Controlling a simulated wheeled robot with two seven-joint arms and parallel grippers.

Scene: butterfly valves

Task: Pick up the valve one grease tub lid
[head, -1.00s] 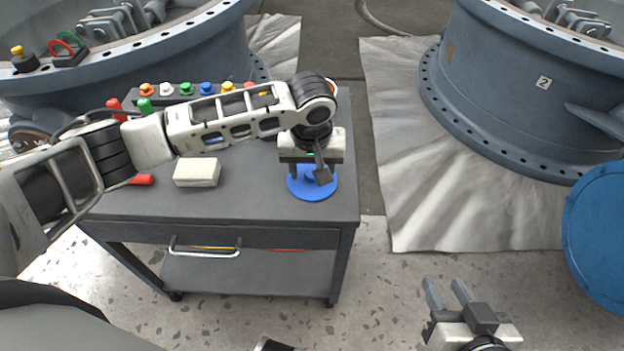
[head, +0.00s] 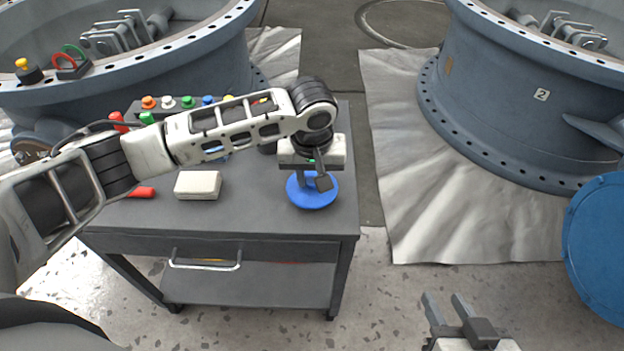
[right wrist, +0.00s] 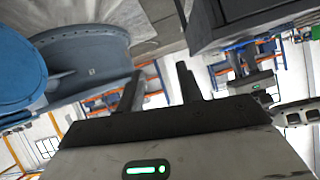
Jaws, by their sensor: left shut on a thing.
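The blue round lid (head: 312,198) is at the right front part of the dark cart top in the head view. My left gripper (head: 313,182) points down over it, with its fingers shut on the lid's raised middle. The fingers and wrist hide part of the lid, and I cannot tell whether it is clear of the cart top. My right gripper (head: 447,308) is open and empty over the floor to the right of the cart. Its two spread fingers also show in the right wrist view (right wrist: 160,92).
The grey cart (head: 255,218) also holds a white block (head: 198,185), a red-handled item (head: 141,192) and a row of coloured knobs (head: 187,102). Large blue-grey valve bodies stand behind left and at right (head: 500,100). A blue disc (head: 597,245) is at far right.

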